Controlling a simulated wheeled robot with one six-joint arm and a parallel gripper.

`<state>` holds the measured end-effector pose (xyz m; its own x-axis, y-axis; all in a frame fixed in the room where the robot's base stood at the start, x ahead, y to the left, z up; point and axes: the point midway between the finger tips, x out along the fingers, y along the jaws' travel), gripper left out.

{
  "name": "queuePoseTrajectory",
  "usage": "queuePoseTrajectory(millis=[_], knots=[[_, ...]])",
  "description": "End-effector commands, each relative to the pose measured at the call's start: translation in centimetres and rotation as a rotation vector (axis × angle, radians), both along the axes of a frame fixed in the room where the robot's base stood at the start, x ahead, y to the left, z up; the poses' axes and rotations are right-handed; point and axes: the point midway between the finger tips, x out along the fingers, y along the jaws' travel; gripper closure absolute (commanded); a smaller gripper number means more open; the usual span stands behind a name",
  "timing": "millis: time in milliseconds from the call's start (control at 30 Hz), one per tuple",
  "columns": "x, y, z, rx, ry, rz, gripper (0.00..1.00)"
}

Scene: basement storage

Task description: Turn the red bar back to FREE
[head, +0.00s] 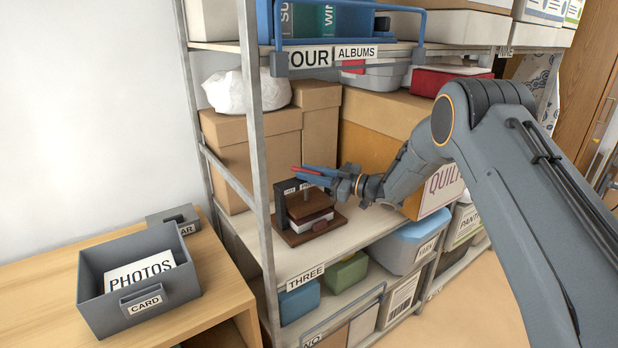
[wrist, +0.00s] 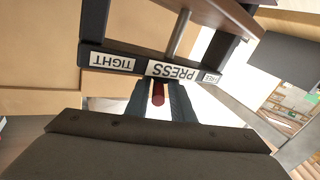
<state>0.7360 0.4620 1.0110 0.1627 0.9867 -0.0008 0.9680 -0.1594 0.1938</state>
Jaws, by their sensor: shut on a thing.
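A small dark press (head: 279,208) stands on a wooden base on the middle shelf. Its crossbar (wrist: 130,63) shows upside down in the wrist view, with labels TIGHT at left, PRESS in the middle and a partly readable one, apparently FREE, at right. The red bar (wrist: 158,94) shows as a short, round red end between my fingers; a thin red line of it shows in the head view (head: 308,171). My gripper (head: 316,174) is shut on it above the press. Most of the bar is hidden by my fingers, so its exact direction is unclear.
Cardboard boxes (head: 251,150) stand behind the press. A shelf post (head: 258,150) rises at its left, and the shelf labelled ALBUMS is above. The QUILT box (head: 440,190) is at right. A grey PHOTOS tray (head: 92,293) sits on the wooden table at left.

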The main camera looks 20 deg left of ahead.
Motion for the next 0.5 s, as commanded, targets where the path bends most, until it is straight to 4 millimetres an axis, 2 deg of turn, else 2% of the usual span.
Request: queuePoseTrajectory(millis=[500], knots=[[0.71, -0.15, -0.43, 0.001, -0.008, 0.254, 1.0]])
